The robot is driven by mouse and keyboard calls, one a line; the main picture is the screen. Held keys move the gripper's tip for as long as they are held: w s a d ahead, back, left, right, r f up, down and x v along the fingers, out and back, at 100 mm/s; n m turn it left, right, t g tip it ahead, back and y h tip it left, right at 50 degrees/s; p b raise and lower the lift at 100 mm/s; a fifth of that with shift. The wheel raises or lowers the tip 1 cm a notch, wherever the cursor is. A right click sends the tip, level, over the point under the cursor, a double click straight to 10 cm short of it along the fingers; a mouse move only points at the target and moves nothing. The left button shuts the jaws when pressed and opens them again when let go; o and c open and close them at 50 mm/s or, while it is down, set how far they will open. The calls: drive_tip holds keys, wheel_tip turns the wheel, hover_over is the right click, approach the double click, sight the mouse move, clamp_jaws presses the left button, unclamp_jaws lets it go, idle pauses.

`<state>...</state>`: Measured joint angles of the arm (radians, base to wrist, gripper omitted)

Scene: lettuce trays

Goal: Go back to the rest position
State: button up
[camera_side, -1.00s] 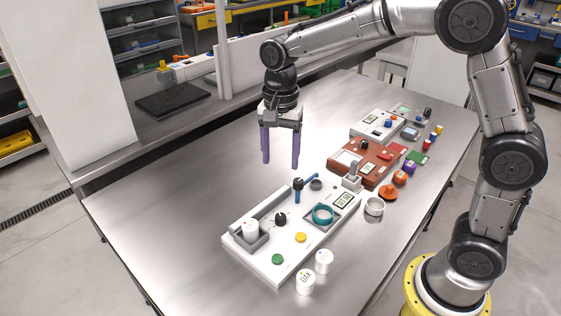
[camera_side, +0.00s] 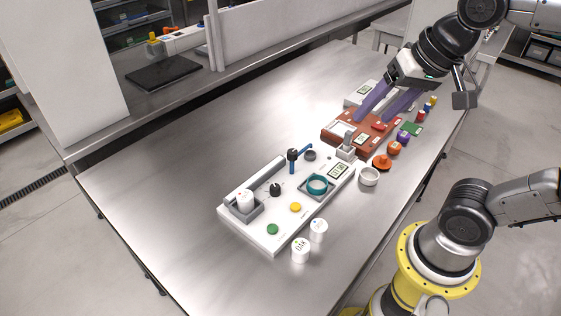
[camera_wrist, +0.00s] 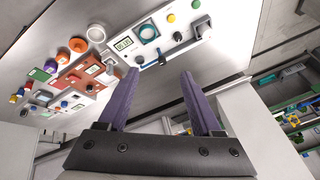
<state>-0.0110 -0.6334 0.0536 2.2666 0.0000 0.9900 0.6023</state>
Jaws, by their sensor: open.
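My gripper (camera_side: 388,104) is open, with two purple fingers apart and nothing between them. In the side view it is raised at the upper right, tilted, and its fingers pass in front of the brown panel (camera_side: 338,137) as seen from there. In the wrist view the gripper (camera_wrist: 160,78) shows both fingers spread, pointing toward the table. Whether there is a gap between fingertips and panel is hard to judge in the side view; the wrist view shows them well apart from the devices.
A white panel (camera_side: 262,238) with a teal ring (camera_side: 317,185), a green button (camera_side: 272,229) and a yellow button (camera_side: 295,207) lies mid-table. Two white cylinders (camera_side: 300,250) (camera_side: 318,226) and a white cup (camera_side: 369,176) stand beside it. The table's left side is clear.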

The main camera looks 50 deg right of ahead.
drive_tip(key=s+f+n, duration=0.4)
drive_tip(key=n, duration=0.2)
drive_tip(key=shift+f+n, duration=0.3)
drive_tip(key=shift+n, duration=0.1)
drive_tip(key=shift+d, duration=0.1)
